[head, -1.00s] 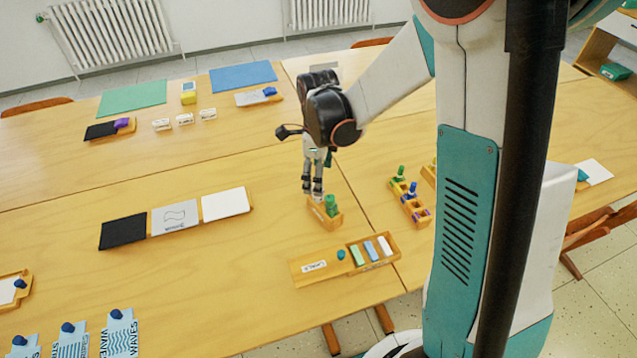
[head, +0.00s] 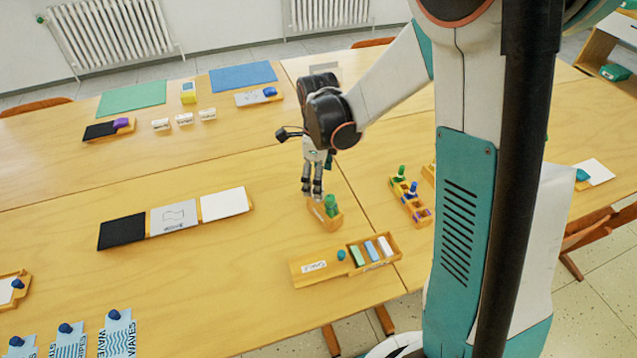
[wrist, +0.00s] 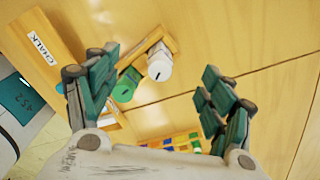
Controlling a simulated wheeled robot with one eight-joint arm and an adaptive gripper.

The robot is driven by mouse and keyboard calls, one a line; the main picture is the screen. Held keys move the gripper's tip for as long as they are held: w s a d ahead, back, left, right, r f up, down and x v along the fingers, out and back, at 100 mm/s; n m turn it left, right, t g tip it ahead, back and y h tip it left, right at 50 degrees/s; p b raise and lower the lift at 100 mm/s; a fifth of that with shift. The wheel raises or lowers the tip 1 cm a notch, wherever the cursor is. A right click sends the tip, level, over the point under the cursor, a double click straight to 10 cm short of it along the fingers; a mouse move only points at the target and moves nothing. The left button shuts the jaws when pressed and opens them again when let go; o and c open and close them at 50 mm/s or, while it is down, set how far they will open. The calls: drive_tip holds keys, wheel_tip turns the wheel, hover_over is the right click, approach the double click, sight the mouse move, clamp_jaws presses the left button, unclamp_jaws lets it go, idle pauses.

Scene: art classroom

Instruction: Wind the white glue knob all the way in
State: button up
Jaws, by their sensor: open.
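The white glue knob (wrist: 159,66) shows in the wrist view as a round white cap with a dark slot, lying between my open fingers. A green glue knob (wrist: 124,91) with a similar slot is beside it, close to the left finger. Both stand in a small wooden holder (head: 326,218) on the table. My gripper (head: 312,192) points down over this holder, and its fingers (wrist: 155,75) are spread and empty. In the head view the green knob shows right of the fingers, while the white knob is hidden behind them.
A wooden chalk box (head: 308,276) with chalk sticks and a teal knob lies just in front of the holder. A wooden rack (head: 410,206) with green, blue and purple pieces stands to the right. Boards (head: 175,217) lie to the left; the table between is clear.

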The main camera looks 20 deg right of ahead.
drive_tip(key=shift+f+b, duration=0.5)
drive_tip(key=shift+f, duration=0.15)
drive_tip(key=c, duration=1.5)
drive_tip(key=shift+c, duration=0.2)
drive_tip(key=n, duration=1.1)
drive_tip(key=shift+b, duration=0.35)
